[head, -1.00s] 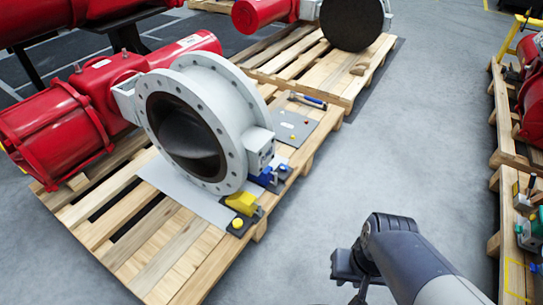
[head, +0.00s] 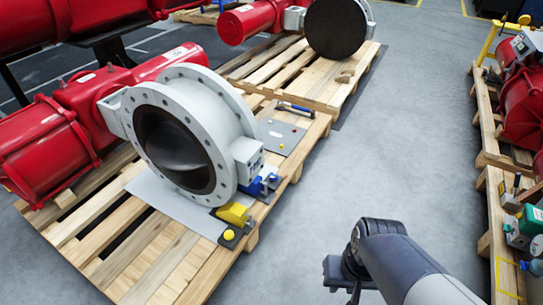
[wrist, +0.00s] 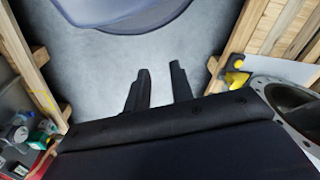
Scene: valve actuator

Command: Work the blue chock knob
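The blue chock (head: 258,187) sits on the pallet at the foot of the grey valve flange, on its right side. Its knob looks like the small blue part (head: 272,179) at its right, too small to make out clearly. The blue chock does not show in the wrist view. My gripper (wrist: 160,82) is open and empty above the grey floor, its two dark fingers apart.
A yellow chock (head: 233,213) with a yellow knob (head: 229,235) sits nearer; the yellow chock also shows in the wrist view (wrist: 236,80). The large valve (head: 225,105) stands behind. A hammer (head: 295,108) lies farther back. Bare floor (head: 345,170) separates the pallets.

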